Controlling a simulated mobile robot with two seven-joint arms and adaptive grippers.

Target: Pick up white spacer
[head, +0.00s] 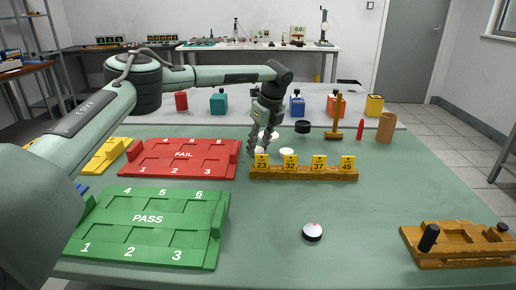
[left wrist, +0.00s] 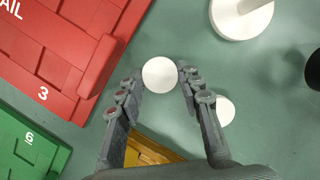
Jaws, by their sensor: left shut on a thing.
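My left gripper (head: 260,147) reaches down behind the wooden rack (head: 303,173) with the yellow number tags. In the left wrist view the gripper (left wrist: 162,82) has its fingertips on both sides of a round white spacer (left wrist: 160,74) and is shut on it. In the head view this white spacer (head: 259,151) shows only partly, by the fingers and behind tag 23. A second white disc (left wrist: 225,110) lies beside the right finger; it also shows behind tag 32 in the head view (head: 289,151). My right gripper is not in view.
A larger white round piece (left wrist: 242,18) stands farther back. The red FAIL tray (head: 182,144) is close on the left, the green PASS tray (head: 150,232) nearer. A black ring (head: 303,127) lies behind. A round white-topped device (head: 312,232) stands in front, with free table around it.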

